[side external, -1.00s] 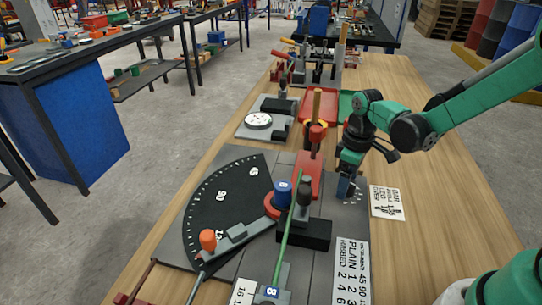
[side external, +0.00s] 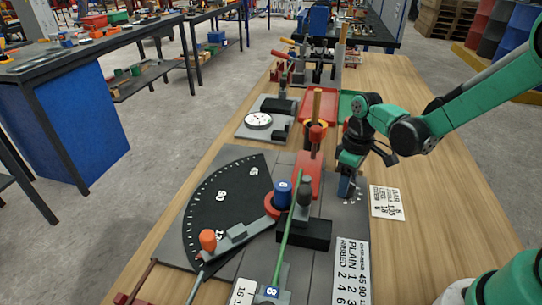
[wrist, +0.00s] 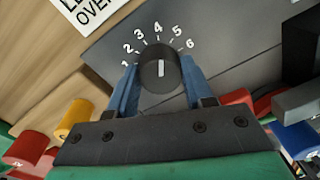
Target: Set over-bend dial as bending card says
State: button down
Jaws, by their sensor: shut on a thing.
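The over-bend dial is a round black knob (wrist: 160,72) with a white line, set in a grey plate numbered 1 to 6. The line runs straight up in the wrist view, about in line with the 4. My gripper (wrist: 157,82) has its blue fingers shut on the knob's two sides. In the side view my gripper (side external: 347,190) points down at the plate and hides the dial. The bending card (side external: 388,203) lies to its right; its small print is hard to read. A chart (side external: 351,272) lists PLAIN 1 2 3 and RIBBED 2 4 6.
The bender has a black angle scale (side external: 222,200), an orange-knobbed lever (side external: 208,240), a blue-topped post (side external: 283,192) and a green bar (side external: 288,225) left of my gripper. A red tray (side external: 319,104) stands behind. Bare wood lies right of the card.

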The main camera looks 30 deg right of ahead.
jog(key=m, duration=0.5)
jog(key=shift+m, duration=0.4)
jog(key=m, duration=0.5)
jog(key=shift+d+t, duration=0.1)
jog(key=shift+t, duration=0.2)
jog(key=shift+m, duration=0.4)
jog(key=shift+c, duration=1.7)
grip_release()
jog(key=shift+s+d+r, duration=0.1)
jog(key=shift+r, duration=2.7)
